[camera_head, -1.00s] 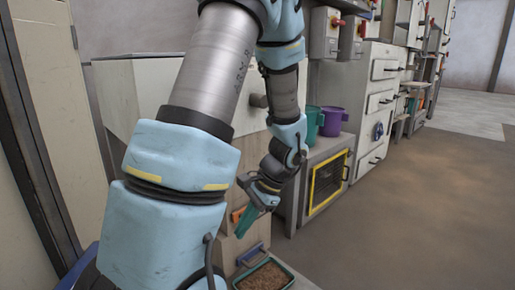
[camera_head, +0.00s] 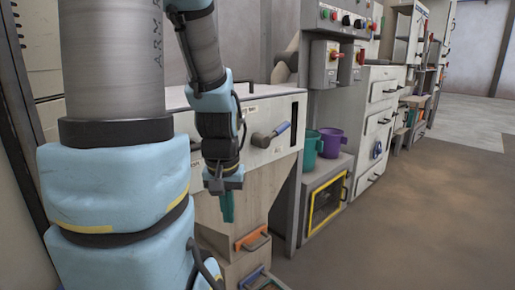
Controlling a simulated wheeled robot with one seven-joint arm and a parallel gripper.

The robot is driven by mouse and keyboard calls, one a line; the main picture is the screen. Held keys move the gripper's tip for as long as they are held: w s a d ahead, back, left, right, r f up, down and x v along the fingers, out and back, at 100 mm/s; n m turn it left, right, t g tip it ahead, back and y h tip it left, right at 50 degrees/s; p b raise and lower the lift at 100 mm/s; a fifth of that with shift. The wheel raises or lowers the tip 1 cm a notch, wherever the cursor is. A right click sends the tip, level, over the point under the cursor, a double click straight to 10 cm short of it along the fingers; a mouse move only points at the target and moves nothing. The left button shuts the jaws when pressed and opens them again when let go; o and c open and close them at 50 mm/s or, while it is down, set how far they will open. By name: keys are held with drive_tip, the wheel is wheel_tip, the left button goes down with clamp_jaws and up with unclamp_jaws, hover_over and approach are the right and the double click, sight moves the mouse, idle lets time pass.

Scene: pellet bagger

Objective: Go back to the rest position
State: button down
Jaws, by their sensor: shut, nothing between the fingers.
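My gripper (camera_head: 228,207) hangs at the end of my arm, left of centre, with its teal fingers pointing down. The fingers are together with nothing between them. It is in front of the pale hopper cabinet (camera_head: 226,228), in free air as far as I can tell. My arm's large upper links fill the left of the picture and hide what is behind them.
A teal bucket (camera_head: 311,150) and a purple bucket (camera_head: 331,143) stand on a unit with a yellow-framed door (camera_head: 327,202). The brown floor (camera_head: 420,210) on the right is clear.

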wheel_tip(320, 180, up, 28)
drive_tip(key=p, duration=2.5)
drive_tip(key=shift+p, duration=0.4)
drive_tip(key=shift+r, duration=0.1)
